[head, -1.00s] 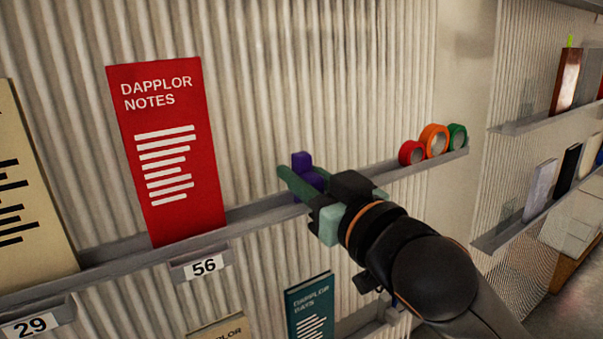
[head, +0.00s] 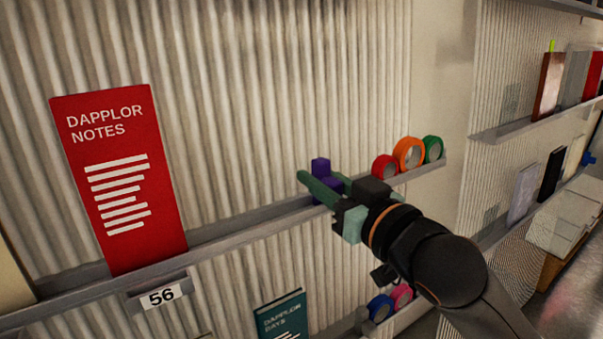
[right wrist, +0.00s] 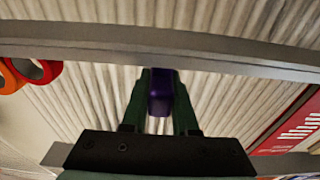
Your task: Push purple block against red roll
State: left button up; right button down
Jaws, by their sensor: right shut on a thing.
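The purple block (head: 320,166) is at the narrow grey shelf ledge, and its lower part is partly hidden by my gripper. My right gripper (head: 324,184) is shut on it, with green fingers on either side. In the right wrist view the purple block (right wrist: 161,92) sits between the two fingers. The red roll (head: 384,167) stands on the same ledge to the right of the block, with a gap between them. The red roll also shows at the left of the right wrist view (right wrist: 52,72). My left gripper is not in view.
An orange roll (head: 409,153) and a green roll (head: 433,148) stand beyond the red roll near the ledge's right end. A red "Dapplor Notes" booklet (head: 120,180) leans on the ledge (head: 250,226) at left. The ledge between booklet and block is clear.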

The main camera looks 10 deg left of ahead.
jog(key=w+d+p, duration=0.1)
jog(key=w+d, duration=0.2)
jog(key=shift+w+d, duration=0.25)
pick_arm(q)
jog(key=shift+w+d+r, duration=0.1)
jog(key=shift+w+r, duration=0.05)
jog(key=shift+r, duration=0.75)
pick_arm(e)
jog(key=c, duration=0.7)
grip_release()
pick_arm(q)
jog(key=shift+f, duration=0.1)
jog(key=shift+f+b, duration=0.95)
jog(key=shift+b, duration=0.05)
pick_arm(e)
jog(key=v, duration=1.2)
jog(key=shift+d, duration=0.2)
